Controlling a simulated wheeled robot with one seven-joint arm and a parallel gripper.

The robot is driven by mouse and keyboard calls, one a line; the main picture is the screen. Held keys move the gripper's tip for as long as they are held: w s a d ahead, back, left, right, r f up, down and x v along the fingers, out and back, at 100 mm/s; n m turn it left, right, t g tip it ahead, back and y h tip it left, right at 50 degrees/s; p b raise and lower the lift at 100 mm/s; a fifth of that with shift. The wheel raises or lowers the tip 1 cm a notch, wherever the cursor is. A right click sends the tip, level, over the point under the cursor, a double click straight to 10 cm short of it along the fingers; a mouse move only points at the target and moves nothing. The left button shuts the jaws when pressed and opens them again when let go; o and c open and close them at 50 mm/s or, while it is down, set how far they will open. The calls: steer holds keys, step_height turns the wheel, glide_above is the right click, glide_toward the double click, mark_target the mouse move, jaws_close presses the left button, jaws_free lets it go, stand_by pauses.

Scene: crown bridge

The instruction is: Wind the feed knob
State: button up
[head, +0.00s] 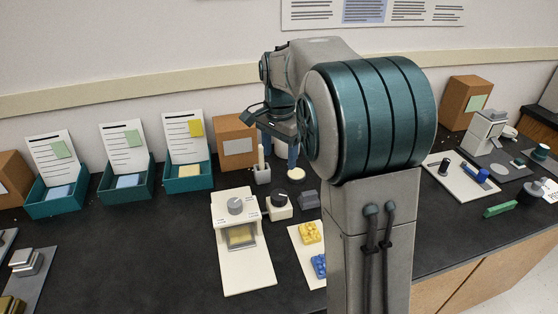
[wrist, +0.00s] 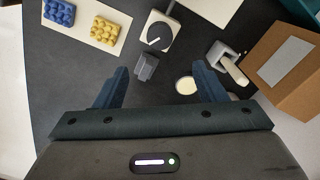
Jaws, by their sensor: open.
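Two knobs show in the head view, and I cannot tell which is the feed knob. A grey round knob (head: 236,205) sits on top of a white machine (head: 248,277) with a yellowish window. A dark knob (head: 280,198) sits on a small white box (head: 279,213) to its right. In the wrist view this dark knob (wrist: 158,37) has a white pointer line, and its box stands beyond the fingertips. My gripper (wrist: 160,70) is open and empty. In the head view my gripper (head: 278,154) is above the back of the counter, behind the box.
A grey block (wrist: 147,66) and a cream disc (wrist: 186,86) lie near my fingers. A grey holder (head: 262,176) with a pale stick and a cardboard box (head: 235,141) stand behind. Yellow bricks (head: 310,232) and blue bricks (head: 319,264) lie on a white sheet. Teal trays (head: 188,184) stand left.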

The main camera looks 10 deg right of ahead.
mark_target(281, 194)
stand_by(0.6)
step_height(281, 194, down, 14)
steer(key=n+b, duration=0.7)
steer(key=n, duration=0.6)
steer(key=n+b, duration=0.7)
steer(key=n, duration=0.5)
steer(key=shift+s+d+n, duration=0.15)
steer(key=shift+n, duration=0.25)
steer(key=c, duration=1)
steer(key=shift+o, duration=0.2)
